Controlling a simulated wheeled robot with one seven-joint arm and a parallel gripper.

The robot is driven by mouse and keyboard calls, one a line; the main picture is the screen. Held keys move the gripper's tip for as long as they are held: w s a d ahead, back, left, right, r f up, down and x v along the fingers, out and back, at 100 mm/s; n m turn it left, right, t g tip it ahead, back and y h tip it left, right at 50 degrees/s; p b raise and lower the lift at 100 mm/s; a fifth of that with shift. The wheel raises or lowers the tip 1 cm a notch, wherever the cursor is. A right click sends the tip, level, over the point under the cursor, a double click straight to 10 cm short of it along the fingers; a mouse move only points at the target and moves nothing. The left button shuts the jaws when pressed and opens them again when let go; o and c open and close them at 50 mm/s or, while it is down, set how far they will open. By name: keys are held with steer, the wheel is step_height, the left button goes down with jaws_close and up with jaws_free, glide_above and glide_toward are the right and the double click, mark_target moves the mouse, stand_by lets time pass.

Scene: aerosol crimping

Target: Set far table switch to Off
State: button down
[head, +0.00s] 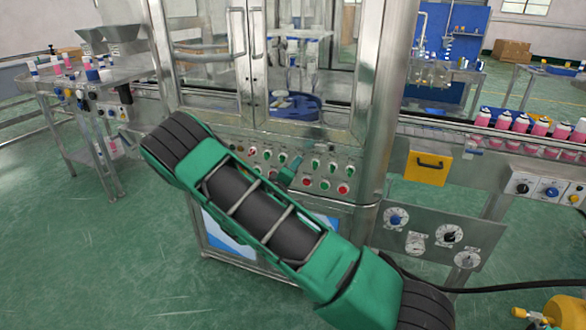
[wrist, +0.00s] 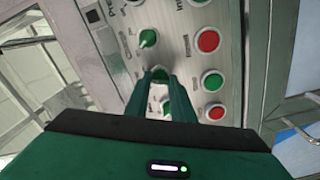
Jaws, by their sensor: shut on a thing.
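The control panel (head: 328,177) of the steel machine carries rows of green knobs and red and green buttons. My gripper (wrist: 161,77) is at this panel in the wrist view, shut on a green knob (wrist: 159,74) between its two green fingers. The knob is mostly hidden by the fingers, so its setting cannot be told. Another green knob (wrist: 148,38) sits just above it, free. The panel lettering is too small to tell which knob is the far table switch. In the head view, my gripper (head: 291,170) is at the panel's middle, largely behind my green arm.
Red (wrist: 208,41) and green (wrist: 212,82) buttons lie close to the right of my fingers. A lower panel with dials (head: 397,218) and a yellow box (head: 427,167) stand right of my arm. A conveyor with pink cans (head: 520,123) runs at the far right.

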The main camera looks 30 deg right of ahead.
steer(key=n, duration=1)
steer(key=shift+a+f+n, duration=0.2)
steer(key=shift+f+n, duration=0.05)
steer(key=shift+n, duration=0.15)
stand_by(0.4)
steer(key=c, duration=1.6)
jaws_free()
steer(key=shift+o, duration=0.4)
steer(key=shift+r, duration=0.1)
steer(key=shift+d, duration=0.1)
